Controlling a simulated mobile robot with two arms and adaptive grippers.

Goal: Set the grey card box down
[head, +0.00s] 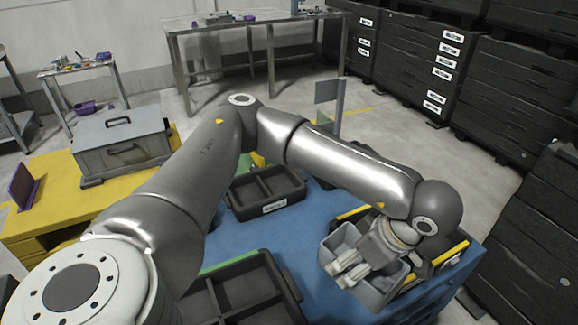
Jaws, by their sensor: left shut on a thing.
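The grey card box (343,243) is an open-topped light grey bin at the lower right of the head view. It is over or beside the right edge of the blue table top (310,225). My left arm reaches across from the left, and its gripper (343,274) is at the box, shut on it. The gripper and wrist cover much of the box's inside and right side. I cannot tell whether the box's bottom touches anything. My right gripper is not in view.
A black divided tray (300,192) lies on the blue table, and another black tray (290,283) lies nearer. A black tray with yellow edges (445,258) is beside the box. A grey case (90,155) sits on the yellow table at left. Stacked black crates (520,100) stand at right.

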